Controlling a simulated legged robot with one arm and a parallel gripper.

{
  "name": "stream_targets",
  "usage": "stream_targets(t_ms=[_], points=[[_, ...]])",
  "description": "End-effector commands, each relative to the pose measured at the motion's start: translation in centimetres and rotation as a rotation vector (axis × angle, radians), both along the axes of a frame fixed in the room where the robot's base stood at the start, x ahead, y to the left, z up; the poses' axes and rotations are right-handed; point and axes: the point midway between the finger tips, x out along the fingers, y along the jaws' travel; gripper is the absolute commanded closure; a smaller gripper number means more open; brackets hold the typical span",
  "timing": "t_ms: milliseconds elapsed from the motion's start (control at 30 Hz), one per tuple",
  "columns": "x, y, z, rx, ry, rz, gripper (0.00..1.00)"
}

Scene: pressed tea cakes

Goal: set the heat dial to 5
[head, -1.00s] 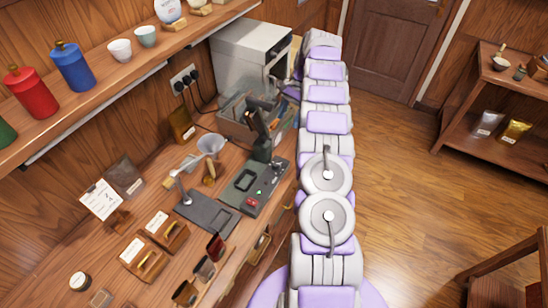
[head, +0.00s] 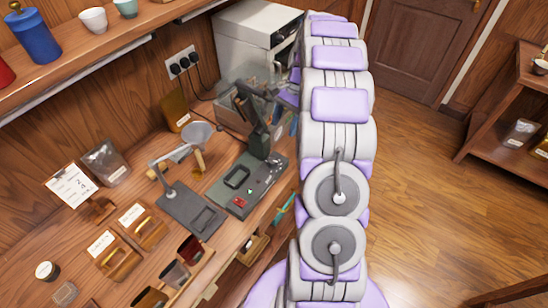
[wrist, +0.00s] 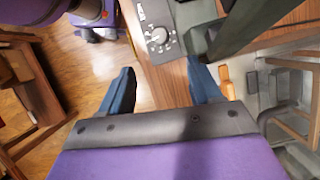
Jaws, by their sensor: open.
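In the wrist view, a round grey dial (wrist: 158,36) with a pale knob sits on a dark panel with white marks around it. The marks are too small to read, so I cannot tell its setting. My gripper (wrist: 160,68) is open and empty, its two blue fingers apart. The dial lies beyond the fingertips, roughly between them in the picture; no contact shows. In the head view, the dark green press (head: 248,182) stands on the counter, with a red patch on its base. My gripper is mostly hidden behind my arm there.
The press's dark upright lever (head: 256,128) rises close to my arm. A clear-sided bin (head: 236,112) and a white oven-like box (head: 255,45) stand behind it. Open floor (head: 430,190) is on the right.

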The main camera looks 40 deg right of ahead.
Motion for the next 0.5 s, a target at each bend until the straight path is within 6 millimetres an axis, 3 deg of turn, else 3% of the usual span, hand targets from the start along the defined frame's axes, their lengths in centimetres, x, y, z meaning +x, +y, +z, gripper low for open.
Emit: stream_targets(t_ms=[500], points=[[-0.9, 3.9, -9.6, 0.002, 0.003, -0.001, 0.37]])
